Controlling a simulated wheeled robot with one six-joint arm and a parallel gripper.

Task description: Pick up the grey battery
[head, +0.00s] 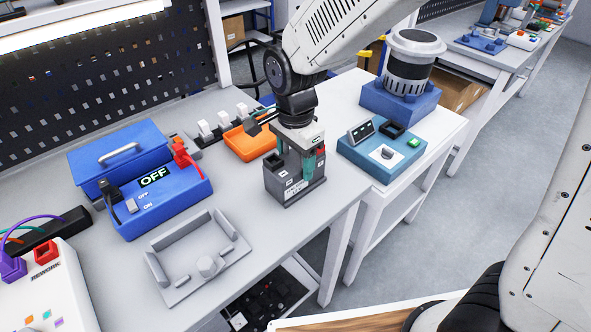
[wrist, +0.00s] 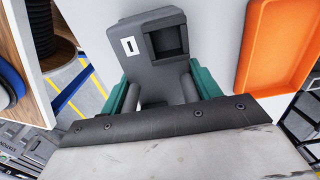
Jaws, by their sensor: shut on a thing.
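The grey battery (head: 290,190) is an upright block near the right end of the grey bench, with a dark square socket and a small red part on top. My gripper (head: 299,165) comes down on it from above, its teal fingers around the upper part. In the wrist view the battery (wrist: 150,75) shows its grey top and dark recess between the green finger pads of my gripper (wrist: 163,93). The gripper is shut on the battery. I cannot tell whether the battery's base touches the bench.
A blue box with an OFF display (head: 155,205) and a grey fixture tray (head: 180,291) stand to the left. An orange tray (head: 250,146) is just behind the battery. A white table (head: 362,187) with a blue-green tester (head: 366,157) stands right, across a gap.

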